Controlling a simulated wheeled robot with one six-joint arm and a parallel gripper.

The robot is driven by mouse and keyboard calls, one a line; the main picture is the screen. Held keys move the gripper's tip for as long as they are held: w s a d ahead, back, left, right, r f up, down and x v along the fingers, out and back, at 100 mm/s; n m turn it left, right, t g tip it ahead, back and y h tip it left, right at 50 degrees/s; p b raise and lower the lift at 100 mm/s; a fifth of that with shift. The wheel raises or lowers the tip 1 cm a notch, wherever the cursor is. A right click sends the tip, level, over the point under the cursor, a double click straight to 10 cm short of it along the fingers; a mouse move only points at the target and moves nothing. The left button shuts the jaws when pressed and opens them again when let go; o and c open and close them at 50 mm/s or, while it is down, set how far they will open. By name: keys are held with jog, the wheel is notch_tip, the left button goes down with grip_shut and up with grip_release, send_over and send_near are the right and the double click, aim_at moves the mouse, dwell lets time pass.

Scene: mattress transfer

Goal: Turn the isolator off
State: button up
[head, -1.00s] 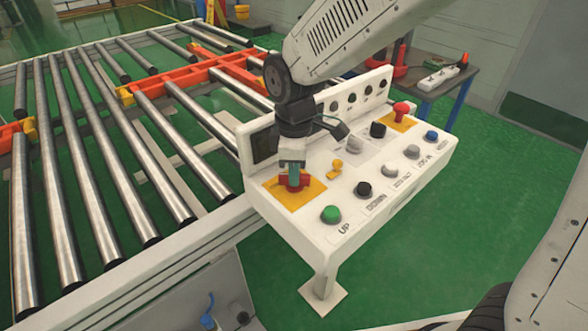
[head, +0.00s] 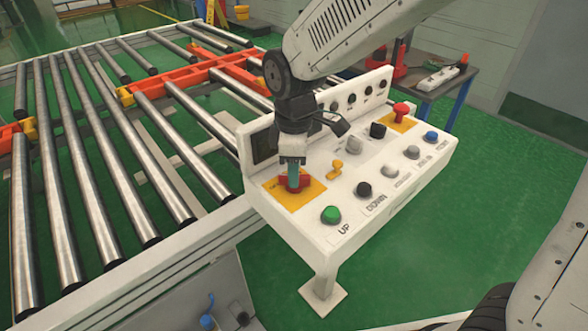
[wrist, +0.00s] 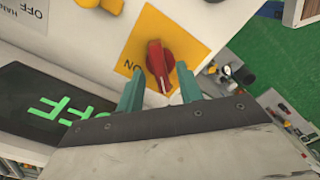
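The isolator is a red rotary knob (head: 294,183) on a yellow plate (head: 312,194) at the near left end of the white control panel. In the wrist view the red knob (wrist: 159,62) sits on its yellow plate (wrist: 190,42), with an ON label beside it. My gripper (head: 293,175) points down over the knob. In the wrist view my gripper's (wrist: 159,72) teal fingers are apart, one on each side of the knob, with visible gaps. In the head view the fingers partly hide the knob.
The panel (head: 325,240) also carries a green UP button (head: 330,215), a black DOWN button (head: 364,189), a yellow switch (head: 335,171) and a red button (head: 401,109). A dark display (wrist: 55,105) shows green OFF lettering. A roller conveyor (head: 75,180) lies left.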

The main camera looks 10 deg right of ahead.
notch_tip(320, 180, up, 7)
dwell(0.3)
jog(key=shift+m, duration=0.3)
jog(key=s+d+r+m, duration=0.2)
jog(key=s+d+m, duration=0.5)
jog(key=s+d, duration=0.3)
jog(key=s+d+r+m+t, duration=0.1)
jog(key=s+d+r+m, duration=0.1)
jog(key=s+d+m, duration=0.6)
jog(key=s+d, duration=0.2)
jog(key=shift+d, duration=0.4)
jog(key=shift+r, duration=0.1)
